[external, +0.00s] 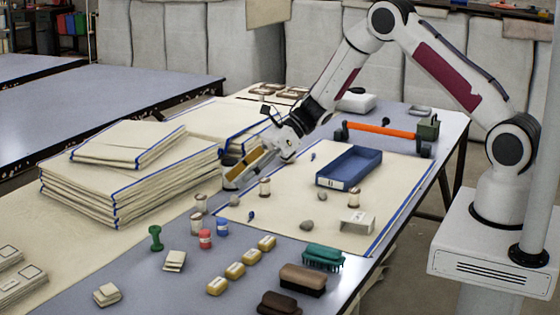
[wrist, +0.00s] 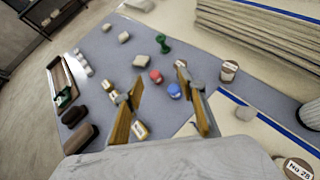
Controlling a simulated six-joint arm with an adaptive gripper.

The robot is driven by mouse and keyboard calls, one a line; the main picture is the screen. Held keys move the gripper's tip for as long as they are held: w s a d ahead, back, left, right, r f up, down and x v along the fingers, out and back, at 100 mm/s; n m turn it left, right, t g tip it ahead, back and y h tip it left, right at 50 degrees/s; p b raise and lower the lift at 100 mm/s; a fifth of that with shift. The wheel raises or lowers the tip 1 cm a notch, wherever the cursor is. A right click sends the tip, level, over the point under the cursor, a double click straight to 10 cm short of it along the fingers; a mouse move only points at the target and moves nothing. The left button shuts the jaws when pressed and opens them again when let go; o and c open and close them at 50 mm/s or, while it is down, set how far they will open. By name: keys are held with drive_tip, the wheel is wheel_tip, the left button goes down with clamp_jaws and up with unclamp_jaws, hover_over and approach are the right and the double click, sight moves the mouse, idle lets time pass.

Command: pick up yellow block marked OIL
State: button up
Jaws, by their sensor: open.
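Several small yellow blocks with pale labels stand in a diagonal row on the grey table in the external view; the nearest yellow block (external: 217,286) and the farthest yellow block (external: 266,243) end the row. The labels are too small to read, so I cannot tell which is marked OIL. My gripper (external: 232,178) is open and empty, above the cloth near the folded stack and well behind the row. In the wrist view my gripper (wrist: 160,80) has its fingers spread. One yellow block (wrist: 140,131) shows beside the left finger, which partly hides the others.
Red (external: 205,239) and blue (external: 222,227) spools, a green dumbbell-shaped piece (external: 155,238) and thread spools stand near the row. Brushes (external: 303,279) lie to its right. A blue tray (external: 348,167) and folded cloth stack (external: 130,180) stand farther back.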

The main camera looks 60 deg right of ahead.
sight(253, 252)
drive_tip(key=s+a+f+n+g+y, duration=0.1)
drive_tip(key=s+f+n+g, duration=0.1)
drive_tip(key=s+f, duration=0.1)
drive_tip(key=s+f+n+g+y, duration=0.1)
drive_tip(key=s+f+n, duration=0.2)
drive_tip(key=f, duration=0.1)
drive_tip(key=s+a+f+n+g+y, duration=0.1)
drive_tip(key=s+f+n+g, duration=0.1)
drive_tip(key=s+f, duration=0.1)
drive_tip(key=shift+s+a+f+n+g, duration=0.15)
drive_tip(key=shift+s+a+n+g, duration=0.2)
drive_tip(key=shift+s, duration=0.15)
drive_tip(key=shift+s+f+n, duration=0.25)
drive_tip(key=shift+s+f, duration=0.1)
drive_tip(key=shift+s, duration=0.25)
drive_tip(key=shift+a, duration=0.2)
drive_tip(key=shift+x, duration=1.2)
drive_tip(key=shift+w, duration=0.1)
drive_tip(key=shift+w+r+x, duration=0.15)
drive_tip(key=shift+x, duration=1.15)
drive_tip(key=shift+w+r+x, duration=0.1)
drive_tip(key=shift+r+x, duration=0.05)
drive_tip(key=shift+x, duration=1.15)
drive_tip(key=shift+a, duration=0.1)
drive_tip(key=c, duration=1)
